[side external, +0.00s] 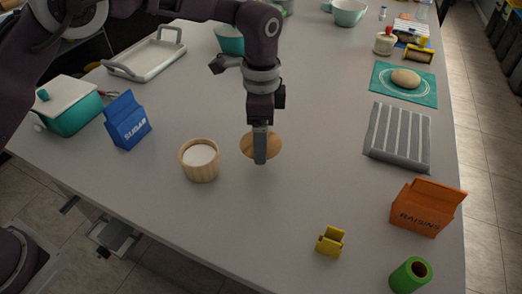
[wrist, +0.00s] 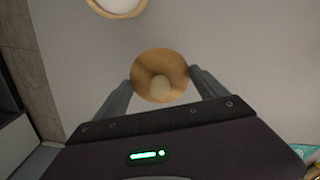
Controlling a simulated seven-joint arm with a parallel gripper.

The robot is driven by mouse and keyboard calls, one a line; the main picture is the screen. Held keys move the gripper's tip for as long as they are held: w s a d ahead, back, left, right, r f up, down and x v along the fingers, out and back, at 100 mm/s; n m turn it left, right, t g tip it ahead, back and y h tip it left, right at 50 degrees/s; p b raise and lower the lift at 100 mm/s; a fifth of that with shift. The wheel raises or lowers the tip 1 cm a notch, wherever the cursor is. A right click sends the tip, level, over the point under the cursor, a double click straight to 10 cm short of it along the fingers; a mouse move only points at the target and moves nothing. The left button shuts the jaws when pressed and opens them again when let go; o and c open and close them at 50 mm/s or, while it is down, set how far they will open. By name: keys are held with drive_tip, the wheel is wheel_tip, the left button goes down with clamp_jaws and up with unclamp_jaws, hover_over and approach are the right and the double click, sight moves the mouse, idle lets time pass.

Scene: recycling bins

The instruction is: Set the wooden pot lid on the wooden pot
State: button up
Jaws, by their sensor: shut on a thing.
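The wooden pot lid (side external: 275,145) is a round, light-brown disc at my gripper (side external: 260,160), right of the pot in the side view. In the wrist view the lid (wrist: 158,66) sits between the two fingers, with its pale round knob facing the camera. My gripper (wrist: 160,84) is shut on the lid, with one finger at each side of it. Whether the lid touches the table cannot be told. The wooden pot (side external: 199,172) stands upright and open on the table, with a white inside. Part of the pot (wrist: 118,6) shows at the wrist view's top edge.
A blue sugar box (side external: 127,122) and a teal pot with a white lid (side external: 68,105) stand left. A yellow object (side external: 330,241), a green cylinder (side external: 410,275), an orange raisins box (side external: 426,208) and a grey striped cloth (side external: 398,136) lie right. Table between lid and pot is clear.

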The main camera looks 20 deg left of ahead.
wheel_tip(320, 180, up, 4)
drive_tip(key=shift+a+f, duration=0.15)
drive_tip(key=shift+f, duration=0.1)
drive_tip(key=shift+s+a+r, duration=0.3)
drive_tip(key=shift+a+r, duration=0.35)
drive_tip(key=shift+a, duration=0.2)
drive_tip(key=s+a+f, duration=0.1)
drive_tip(key=s+a, duration=0.5)
drive_tip(key=a, duration=0.3)
drive_tip(key=shift+s+a+f, duration=0.15)
drive_tip(key=shift+s+a, duration=0.1)
drive_tip(key=shift+s, duration=0.15)
drive_tip(key=shift+f, duration=0.3)
drive_tip(key=shift+f, duration=0.7)
